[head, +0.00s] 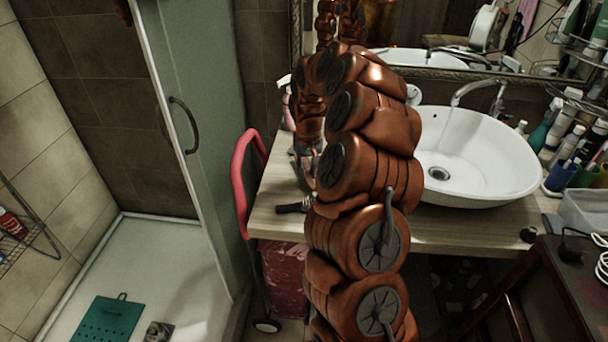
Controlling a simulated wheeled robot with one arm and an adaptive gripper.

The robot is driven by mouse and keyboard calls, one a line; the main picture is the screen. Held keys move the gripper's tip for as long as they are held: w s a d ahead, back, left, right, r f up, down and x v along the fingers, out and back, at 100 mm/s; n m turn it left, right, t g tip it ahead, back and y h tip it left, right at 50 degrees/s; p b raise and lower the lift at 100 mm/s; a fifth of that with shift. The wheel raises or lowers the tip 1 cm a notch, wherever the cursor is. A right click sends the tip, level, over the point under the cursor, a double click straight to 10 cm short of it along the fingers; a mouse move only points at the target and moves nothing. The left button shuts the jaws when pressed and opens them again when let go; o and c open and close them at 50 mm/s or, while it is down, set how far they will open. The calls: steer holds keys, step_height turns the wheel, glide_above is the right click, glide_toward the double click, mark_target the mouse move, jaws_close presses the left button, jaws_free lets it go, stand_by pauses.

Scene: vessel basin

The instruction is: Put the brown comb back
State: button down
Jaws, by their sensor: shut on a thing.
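My gripper (306,160) is at the left end of the wooden counter, partly hidden by my copper-coloured arm. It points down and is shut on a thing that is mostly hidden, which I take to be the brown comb. A small dark, bar-like piece (292,208) shows just below the gripper, over the counter's front left part. It looks like the comb, but its teeth cannot be made out. I cannot tell whether it touches the counter.
The wooden counter (465,236) carries a white basin (480,160) with a tap. Bottles and a blue cup (560,177) crowd its right end. A pink bottle (287,108) stands behind my gripper. A red-handled cart (240,185) and glass shower door (190,120) are left.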

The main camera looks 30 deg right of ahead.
mark_target(307, 174)
steer(key=shift+f, duration=0.75)
steer(key=shift+f, duration=0.1)
steer(key=shift+f, duration=0.15)
steer(key=c, duration=1)
jaws_free()
step_height(307, 174, up, 12)
steer(key=b, duration=0.3)
steer(key=shift+r, duration=0.25)
